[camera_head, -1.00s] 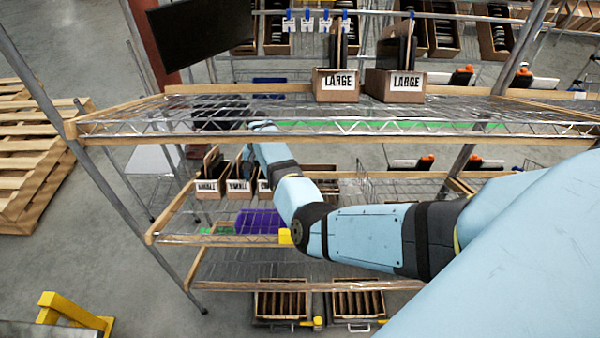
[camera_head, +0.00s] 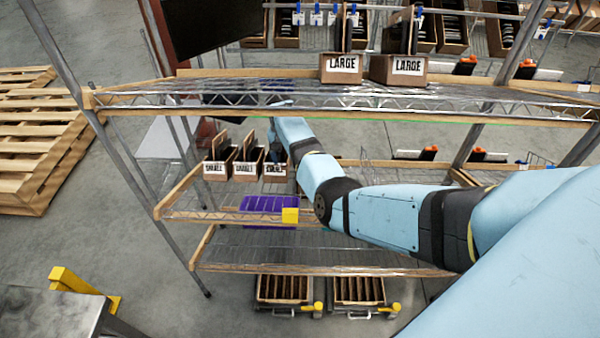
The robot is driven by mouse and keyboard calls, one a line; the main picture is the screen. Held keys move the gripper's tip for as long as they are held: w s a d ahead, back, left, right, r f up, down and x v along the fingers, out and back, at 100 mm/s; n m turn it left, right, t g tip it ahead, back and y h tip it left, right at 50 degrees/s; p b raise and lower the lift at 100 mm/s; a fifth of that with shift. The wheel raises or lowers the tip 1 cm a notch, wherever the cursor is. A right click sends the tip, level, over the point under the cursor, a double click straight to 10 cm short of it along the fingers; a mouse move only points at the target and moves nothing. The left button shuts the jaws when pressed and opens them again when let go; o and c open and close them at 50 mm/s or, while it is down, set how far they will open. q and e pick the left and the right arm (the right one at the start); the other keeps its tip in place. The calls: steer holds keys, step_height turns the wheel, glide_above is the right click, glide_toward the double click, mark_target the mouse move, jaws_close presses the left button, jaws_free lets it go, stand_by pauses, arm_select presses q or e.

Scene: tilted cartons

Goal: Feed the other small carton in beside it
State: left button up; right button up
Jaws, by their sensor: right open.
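Three small cartons labelled SMALL stand in a row on the middle wire shelf: a left one (camera_head: 215,170), a middle one (camera_head: 246,170) and a right one (camera_head: 275,172). They lean back, with dark and brown boards standing in them. My right arm reaches in from the right under the top shelf, its wrist bent downward. My right gripper (camera_head: 273,152) is small and dark by the right carton; it is open, and whether it touches the carton I cannot tell. My left gripper is out of view.
Two cartons labelled LARGE, a left (camera_head: 342,68) and a right (camera_head: 398,69), stand on the top wire shelf (camera_head: 250,90) above my forearm. A purple ribbed piece (camera_head: 262,205) and a yellow block (camera_head: 290,215) sit at the middle shelf's front. Divided trays are below.

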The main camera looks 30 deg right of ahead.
steer(key=s+d+r+n+t+h+b, duration=0.3)
steer(key=s+d+n+t+h+b, duration=0.15)
steer(key=d+n+h, duration=0.5)
steer(key=s+a+r+n+t+y+b, duration=0.1)
steer(key=s+a+n+t+b, duration=0.1)
steer(key=a+n+t, duration=0.3)
steer(key=s+a+r+n+t+y+b, duration=0.1)
steer(key=s+a+r+n+t+b, duration=0.1)
steer(key=s+a+n+t, duration=0.3)
steer(key=a+t, duration=0.3)
steer(key=shift+s+a+t+y, duration=0.1)
steer(key=shift+t+y, duration=0.15)
